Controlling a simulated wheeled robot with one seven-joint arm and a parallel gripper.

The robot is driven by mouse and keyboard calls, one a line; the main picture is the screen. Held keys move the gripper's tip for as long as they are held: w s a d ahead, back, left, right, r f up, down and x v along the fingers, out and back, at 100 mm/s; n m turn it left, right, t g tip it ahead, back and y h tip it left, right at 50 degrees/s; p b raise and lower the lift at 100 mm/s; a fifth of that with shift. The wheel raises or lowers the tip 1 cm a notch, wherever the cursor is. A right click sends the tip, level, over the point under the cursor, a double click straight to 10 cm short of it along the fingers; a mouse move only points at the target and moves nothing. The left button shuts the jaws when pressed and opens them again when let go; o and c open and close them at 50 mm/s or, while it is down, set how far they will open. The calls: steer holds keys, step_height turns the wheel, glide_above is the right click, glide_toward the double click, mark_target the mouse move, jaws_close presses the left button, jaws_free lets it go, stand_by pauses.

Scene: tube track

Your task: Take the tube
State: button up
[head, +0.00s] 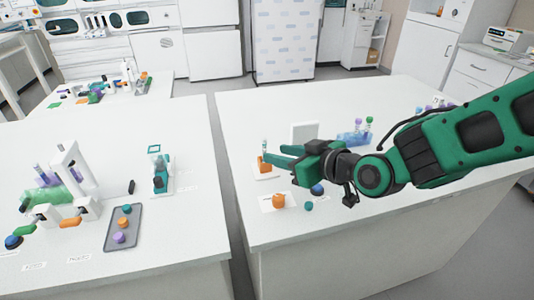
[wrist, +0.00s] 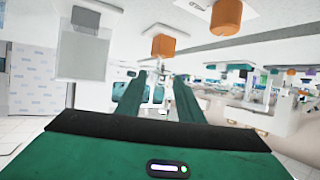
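A small clear tube (head: 265,146) stands upright in an orange block (head: 264,166) on the right bench. My gripper (head: 273,155) is level with the tube, its green fingers pointing left toward it. In the wrist view, which looks upside down, the fingers (wrist: 157,82) are spread apart. The orange block (wrist: 163,45) shows beyond them, with the pale tube (wrist: 155,72) in line with the gap. I cannot tell whether the tube is fully between the fingertips; nothing is gripped.
An orange cap-like piece (head: 279,201) and a teal ball (head: 309,206) lie nearer on the right bench (head: 380,215). A white panel (head: 305,132) stands behind my gripper, and a blue rack (head: 353,138) is farther right. A gap separates the left bench (head: 185,225).

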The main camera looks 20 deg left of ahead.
steer(key=shift+x, duration=3.6)
steer(key=shift+d, duration=0.15)
steer(key=shift+c, duration=0.3)
jaws_close()
